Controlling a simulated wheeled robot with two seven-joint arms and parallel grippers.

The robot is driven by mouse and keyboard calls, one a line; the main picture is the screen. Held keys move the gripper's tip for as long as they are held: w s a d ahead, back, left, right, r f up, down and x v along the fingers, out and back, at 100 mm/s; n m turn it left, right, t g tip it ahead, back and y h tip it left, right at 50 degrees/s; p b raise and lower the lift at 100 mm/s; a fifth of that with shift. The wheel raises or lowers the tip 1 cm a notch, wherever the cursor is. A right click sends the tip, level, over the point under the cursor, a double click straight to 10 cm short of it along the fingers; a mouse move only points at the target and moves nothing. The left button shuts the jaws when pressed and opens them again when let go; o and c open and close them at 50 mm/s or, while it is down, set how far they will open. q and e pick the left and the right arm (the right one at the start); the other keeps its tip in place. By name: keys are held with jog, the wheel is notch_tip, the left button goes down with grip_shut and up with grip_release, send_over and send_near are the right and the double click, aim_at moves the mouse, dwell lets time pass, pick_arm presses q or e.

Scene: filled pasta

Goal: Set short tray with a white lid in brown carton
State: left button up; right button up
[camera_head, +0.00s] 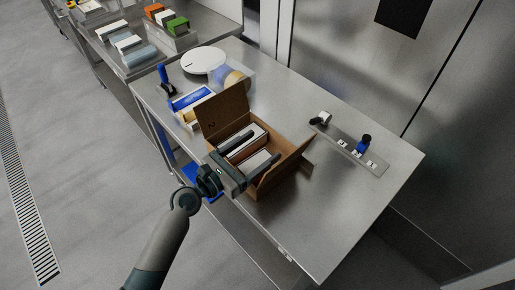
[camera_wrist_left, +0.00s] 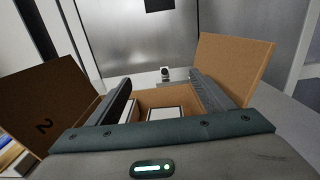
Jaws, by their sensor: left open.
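The brown carton (camera_head: 290,158) stands open on the steel table with its flaps up. Two white-topped trays lie inside: one (camera_head: 247,143) with brownish sides toward the back, and one (camera_head: 257,163) nearer the front. The wrist view also shows a white lid (camera_wrist_left: 165,113) down in the carton between my fingers. I cannot tell which tray is the short one. My left gripper (camera_head: 266,146) is open over the carton, its fingers reaching across the opening above the trays. I see nothing held between the fingers (camera_wrist_left: 161,78). My right gripper is out of view.
A metal strip (camera_head: 350,150) with small devices lies to the right. The table's right end is clear. Another table (camera_head: 120,40) holds several coloured trays.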

pick_arm(q)
jog(key=shift+r, duration=0.5)
jog(key=shift+s+a+f, duration=0.15)
jog(key=shift+s+a, duration=0.1)
jog(key=b+v, duration=0.3)
jog(key=v, duration=0.8)
jog(key=shift+s+a, duration=0.1)
dwell(0.5)
